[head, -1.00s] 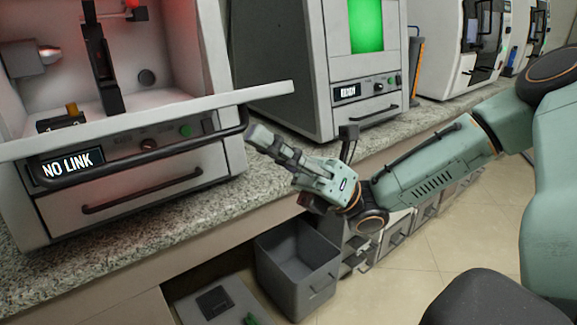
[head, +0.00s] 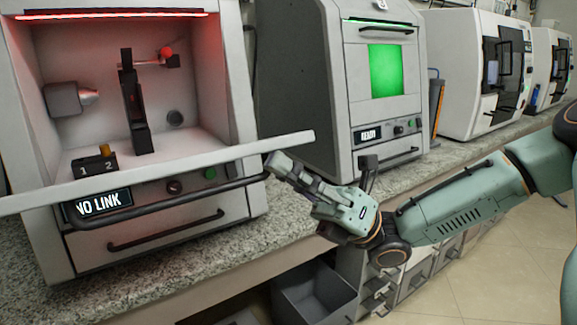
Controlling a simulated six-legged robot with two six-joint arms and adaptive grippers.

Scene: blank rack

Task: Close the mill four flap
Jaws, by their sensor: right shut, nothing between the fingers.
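The nearest mill (head: 190,225) is a light grey cabinet with a "NO LINK" display and a red-lit chamber. Its flap (head: 230,155) hangs open, folded out nearly level below the chamber opening. A long dark handle bar (head: 170,205) runs below the flap's front edge. My right gripper (head: 274,164) is shut and empty, at the right end of the flap and the bar. Whether it touches them I cannot tell. No number four can be read on the mill. My left gripper is not in view.
A second machine (head: 300,90) with a green window and a "READY" display stands to the right, its front closed. White machines (head: 470,70) stand farther along the granite counter (head: 40,285). A grey bin (head: 315,290) and drawers (head: 415,275) are below the counter.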

